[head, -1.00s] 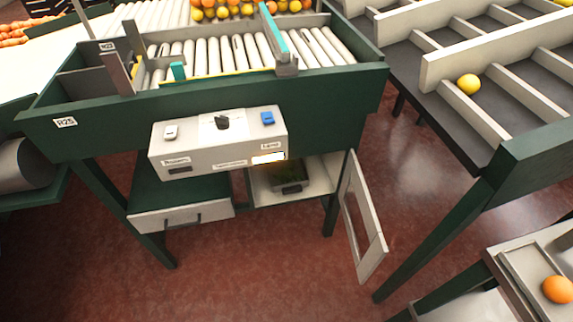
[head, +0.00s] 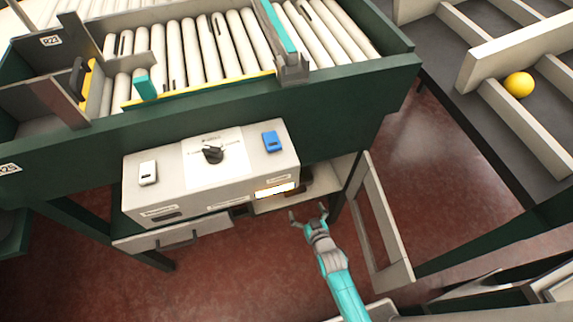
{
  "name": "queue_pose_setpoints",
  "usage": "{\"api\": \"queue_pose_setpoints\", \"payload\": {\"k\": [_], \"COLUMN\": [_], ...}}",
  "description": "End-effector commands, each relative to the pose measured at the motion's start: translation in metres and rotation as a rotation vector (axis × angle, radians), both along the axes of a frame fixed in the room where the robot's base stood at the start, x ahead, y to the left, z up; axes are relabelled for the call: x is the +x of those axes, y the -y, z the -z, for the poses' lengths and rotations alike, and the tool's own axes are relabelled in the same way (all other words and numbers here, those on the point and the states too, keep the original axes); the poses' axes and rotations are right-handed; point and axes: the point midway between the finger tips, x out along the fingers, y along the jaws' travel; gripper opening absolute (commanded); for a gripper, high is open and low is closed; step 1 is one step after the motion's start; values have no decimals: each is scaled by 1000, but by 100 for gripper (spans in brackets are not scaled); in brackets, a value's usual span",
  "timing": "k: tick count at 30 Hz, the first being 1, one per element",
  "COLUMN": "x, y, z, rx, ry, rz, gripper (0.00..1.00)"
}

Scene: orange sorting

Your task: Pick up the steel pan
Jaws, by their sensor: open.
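I cannot make out the steel pan for certain. A small dark object (head: 314,186) shows on the pale shelf of the open cabinet (head: 350,166), under the control box. Most of it is hidden by the box, and I cannot tell whether it is the pan. My gripper (head: 307,209) is open and empty, just in front of the cabinet opening. Its fingers point toward the shelf.
The cabinet door (head: 386,236) hangs open, right of my gripper. The control box (head: 208,172) overhangs the cabinet at upper left. A drawer (head: 200,230) is at left. The roller conveyor (head: 190,50) and a yellow fruit (head: 518,84) in a divided tray lie above.

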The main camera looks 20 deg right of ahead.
Motion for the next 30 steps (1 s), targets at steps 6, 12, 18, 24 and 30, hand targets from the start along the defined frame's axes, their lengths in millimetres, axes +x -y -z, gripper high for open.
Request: {"api": "queue_pose_setpoints", "payload": {"k": [6, 12, 18, 24, 30], "x": [27, 47, 55, 77, 94], "y": [0, 0, 0, -2, -2], "z": [10, 19, 24, 38, 45], "rx": [0, 1, 0, 1, 1], "ry": [1, 1, 1, 1, 1], "rz": [0, 0, 0, -1, -1], "gripper": [100, 100, 100, 100, 100]}}
